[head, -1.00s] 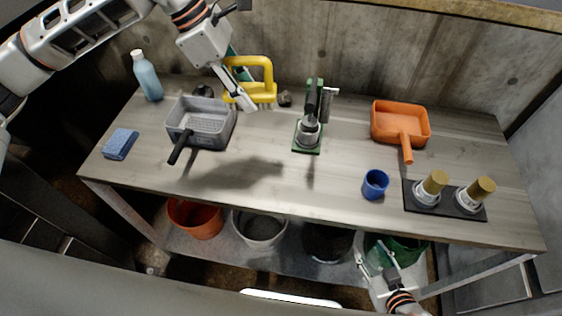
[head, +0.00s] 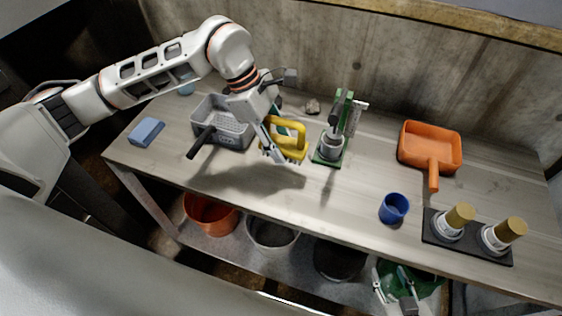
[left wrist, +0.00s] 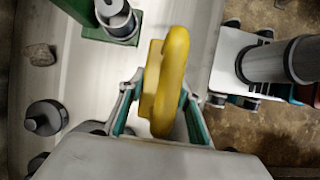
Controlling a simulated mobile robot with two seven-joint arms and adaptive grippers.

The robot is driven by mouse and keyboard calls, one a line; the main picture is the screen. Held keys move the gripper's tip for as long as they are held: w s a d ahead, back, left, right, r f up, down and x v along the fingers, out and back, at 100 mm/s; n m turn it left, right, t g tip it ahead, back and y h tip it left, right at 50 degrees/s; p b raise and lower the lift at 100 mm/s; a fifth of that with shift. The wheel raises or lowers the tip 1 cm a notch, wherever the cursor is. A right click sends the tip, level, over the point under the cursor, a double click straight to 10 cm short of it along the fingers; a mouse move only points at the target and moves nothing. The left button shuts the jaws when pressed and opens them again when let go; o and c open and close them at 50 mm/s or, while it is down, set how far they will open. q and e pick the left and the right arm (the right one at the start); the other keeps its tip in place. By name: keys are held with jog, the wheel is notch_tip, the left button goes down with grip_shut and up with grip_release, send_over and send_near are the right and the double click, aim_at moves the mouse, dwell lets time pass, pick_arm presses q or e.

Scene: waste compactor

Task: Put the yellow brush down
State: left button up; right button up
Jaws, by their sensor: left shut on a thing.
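The yellow brush (head: 290,136) is held by my left gripper (head: 278,142) over the middle-left of the table, with its bristles pointing down. I cannot tell whether the bristles touch the tabletop. In the left wrist view, the brush's yellow handle (left wrist: 170,80) stands between the two teal-lined fingers of the left gripper (left wrist: 160,112), which are shut on it. My right gripper (head: 393,281) is low in front of the table, over a green bin, with its fingers apart and empty.
A grey basket (head: 228,130) stands left of the brush and a green stand (head: 330,160) close on its right. A blue cup (head: 394,208), an orange dustpan (head: 430,148) and a black tray with cans (head: 467,245) are further right. The table front (head: 300,205) is clear.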

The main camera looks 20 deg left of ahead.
aim_at(287, 173)
pick_arm(q)
notch_tip(287, 173, down, 7)
jog(key=shift+r, duration=0.15)
jog(key=shift+f, duration=0.25)
jog(key=shift+f, duration=0.2)
jog(key=o, duration=1.4)
